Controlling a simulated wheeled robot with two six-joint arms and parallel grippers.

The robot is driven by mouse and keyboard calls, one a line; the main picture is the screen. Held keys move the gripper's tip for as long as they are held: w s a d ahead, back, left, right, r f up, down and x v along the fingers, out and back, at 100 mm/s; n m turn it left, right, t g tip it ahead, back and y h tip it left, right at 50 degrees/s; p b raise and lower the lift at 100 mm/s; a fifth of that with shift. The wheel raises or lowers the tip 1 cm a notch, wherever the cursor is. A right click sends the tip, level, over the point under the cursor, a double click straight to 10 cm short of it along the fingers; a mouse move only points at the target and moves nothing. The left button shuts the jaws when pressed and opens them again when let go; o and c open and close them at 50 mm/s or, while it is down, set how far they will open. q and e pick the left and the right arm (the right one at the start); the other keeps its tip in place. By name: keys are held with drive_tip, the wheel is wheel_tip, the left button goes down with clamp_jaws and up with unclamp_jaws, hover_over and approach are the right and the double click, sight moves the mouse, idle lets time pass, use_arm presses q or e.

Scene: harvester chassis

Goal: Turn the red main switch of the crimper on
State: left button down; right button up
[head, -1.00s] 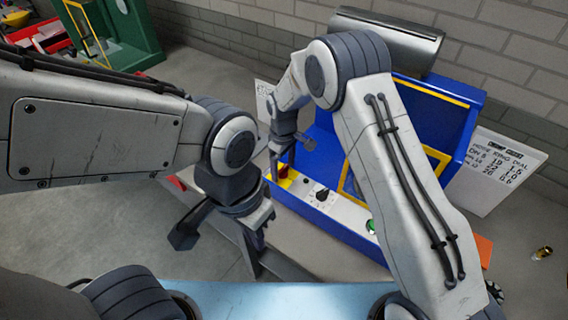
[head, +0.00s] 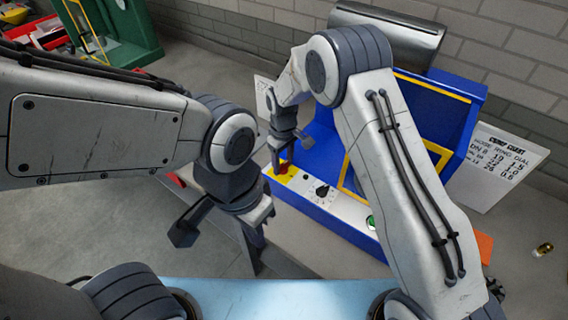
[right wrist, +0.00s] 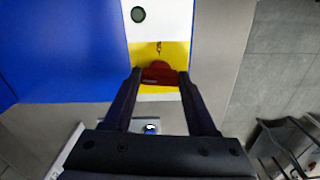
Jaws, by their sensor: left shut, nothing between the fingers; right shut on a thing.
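The crimper (head: 330,215) is a blue machine with a white control strip along its front. Its red main switch (right wrist: 160,73) sits on a yellow plate (right wrist: 146,53) and shows between the fingertips of my right gripper (right wrist: 159,82) in the right wrist view. In the head view the right gripper (head: 277,167) reaches down to the yellow plate at the strip's left end and mostly hides the switch there. It is shut on the switch. My left gripper (head: 257,267) is shut and empty, hanging low in front of the bench, apart from the crimper.
A black dial (head: 321,189) and a green button (head: 371,222) are on the same strip. A white chart (head: 496,168) stands at the right. A small brass fitting (head: 543,249) lies on the bench. A green machine (head: 120,30) stands at the back left.

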drive_tip(key=m+b, duration=0.1)
drive_tip(key=m, duration=0.2)
drive_tip(key=shift+s+f+m, duration=0.1)
drive_tip(key=shift+m, duration=0.2)
drive_tip(key=m+b, duration=0.2)
drive_tip(key=m, duration=0.2)
drive_tip(key=shift+m, duration=0.3)
drive_tip(key=m+b, duration=0.1)
drive_tip(key=m, duration=0.3)
drive_tip(key=shift+a, duration=0.1)
drive_tip(key=shift+m, duration=2.1)
drive_tip(key=shift+b, duration=0.3)
drive_tip(key=o, duration=1.4)
drive_tip(key=shift+c, duration=0.2)
